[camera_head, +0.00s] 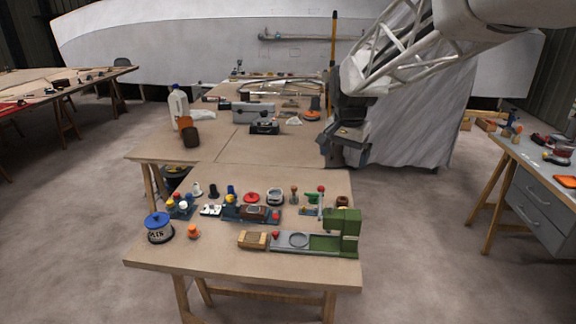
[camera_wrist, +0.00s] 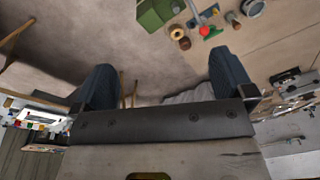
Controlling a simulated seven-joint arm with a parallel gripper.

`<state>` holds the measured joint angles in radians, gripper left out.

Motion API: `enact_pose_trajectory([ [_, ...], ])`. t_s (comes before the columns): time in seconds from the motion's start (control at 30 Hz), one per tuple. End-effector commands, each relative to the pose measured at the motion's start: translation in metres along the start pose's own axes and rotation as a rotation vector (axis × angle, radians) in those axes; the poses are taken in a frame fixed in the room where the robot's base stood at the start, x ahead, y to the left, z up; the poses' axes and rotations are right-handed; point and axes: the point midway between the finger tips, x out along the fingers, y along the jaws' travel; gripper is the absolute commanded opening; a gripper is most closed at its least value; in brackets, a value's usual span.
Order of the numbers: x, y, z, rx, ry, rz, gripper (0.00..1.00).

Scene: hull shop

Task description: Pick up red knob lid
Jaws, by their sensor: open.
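A round red lid (camera_head: 251,197) with a small raised middle lies at the back of the near table's (camera_head: 190,262) cluster of small parts. It looks like the red knob lid, though its knob is too small to make out clearly. My gripper (camera_head: 346,152) hangs above and beyond the table's far right corner, well apart from the lid. In the wrist view my gripper (camera_wrist: 162,62) has its two dark fingers spread wide with nothing between them. I cannot make out the red lid in the wrist view.
A green machine (camera_head: 342,222) stands at the table's right edge; a red-balled lever (camera_head: 321,189) rises behind it. A blue-lidded pot (camera_head: 159,228) and an orange knob (camera_head: 193,232) stand left. A dark blue fixture (camera_head: 236,213) sits before the lid. The table's front strip is clear.

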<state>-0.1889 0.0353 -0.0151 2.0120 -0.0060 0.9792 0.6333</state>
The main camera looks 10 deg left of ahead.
Motion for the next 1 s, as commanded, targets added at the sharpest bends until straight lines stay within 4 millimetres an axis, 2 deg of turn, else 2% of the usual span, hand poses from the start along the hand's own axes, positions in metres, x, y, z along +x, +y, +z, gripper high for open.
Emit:
enact_pose_trajectory([
  [0.1, 0.011, -0.026, -0.016, 0.027, -0.008, 0.003, 1.00],
  [0.5, 0.054, -0.107, -0.062, 0.129, -0.030, 0.015, 1.00],
  [1.0, 0.127, -0.211, -0.102, 0.254, -0.054, 0.036, 1.00],
])
